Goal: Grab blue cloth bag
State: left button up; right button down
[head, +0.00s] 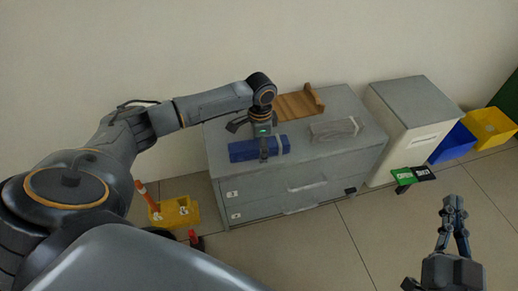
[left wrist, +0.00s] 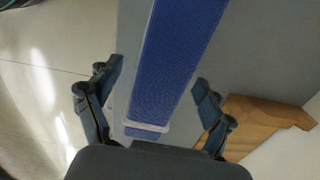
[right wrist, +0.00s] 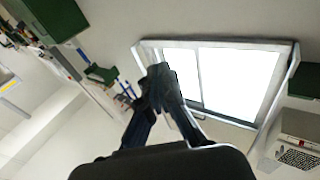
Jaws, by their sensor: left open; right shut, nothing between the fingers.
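The blue cloth bag (head: 270,149) is a long, narrow roll lying on top of the grey cabinet. It fills the middle of the left wrist view (left wrist: 178,60), with a pale band near its close end. My left gripper (head: 258,140) is right over the bag, with its fingers (left wrist: 152,105) open, one on each side of it. Whether they touch it cannot be told. My right gripper (head: 453,203) is shut and empty, held over the floor at the lower right. It also shows shut in the right wrist view (right wrist: 160,85).
The grey drawer cabinet (head: 350,165) also carries a wooden tray (head: 298,105) and a wrapped grey bundle (head: 336,129). A paler cabinet (head: 408,120) stands to its right, then blue (head: 452,145) and yellow bins (head: 491,127). A yellow container (head: 178,213) is at lower left.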

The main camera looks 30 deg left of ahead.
pick_arm(q)
jog(key=shift+f, duration=0.25)
jog(key=c, duration=1.3)
jog(key=shift+r, duration=0.15)
